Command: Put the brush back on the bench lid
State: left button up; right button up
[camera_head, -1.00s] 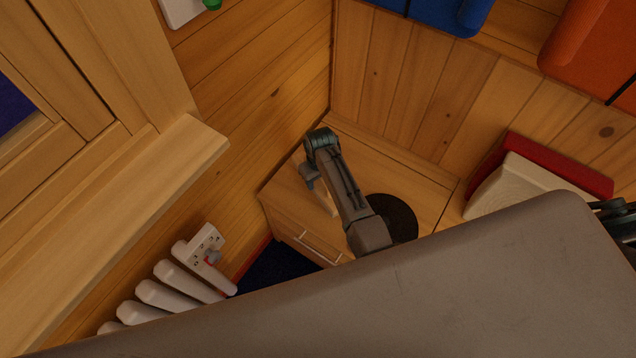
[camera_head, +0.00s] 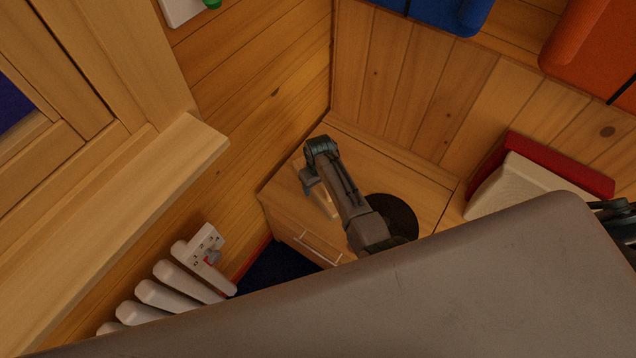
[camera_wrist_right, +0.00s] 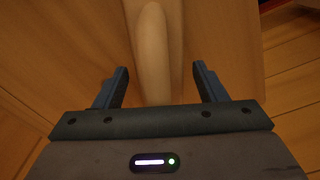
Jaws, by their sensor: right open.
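The brush is a pale wooden piece (camera_head: 325,202) lying on the wooden bench lid (camera_head: 285,186) in the corner. In the right wrist view its long rounded pale part (camera_wrist_right: 153,55) runs between my fingers. My right gripper (camera_head: 311,186) is just over the brush in the head view, partly covering it. In the wrist view my right gripper (camera_wrist_right: 158,88) is open, one finger on each side of the brush, with a gap on both sides. The bristles cannot be made out.
A dark round disc (camera_head: 399,214) lies on the lid, partly behind my right arm. The bench front has a metal handle (camera_head: 318,246). A white radiator (camera_head: 165,290) stands by the left wall. A cream cushion with a red back (camera_head: 520,185) is at right.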

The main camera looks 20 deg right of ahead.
jog(key=shift+r, duration=0.1)
jog(key=shift+r, duration=0.25)
notch_tip(320, 180, up, 3)
jog(key=shift+f+p, duration=0.1)
jog(key=shift+p, duration=0.3)
jog(key=r, duration=0.7)
jog(key=shift+s+r, duration=0.2)
jog(key=shift+r, duration=0.7)
pick_arm(q)
jog(key=s, duration=0.1)
jog(key=s+f, duration=0.1)
jog(key=s, duration=0.1)
jog(key=shift+s+a+f, duration=0.2)
jog(key=shift+f, duration=0.1)
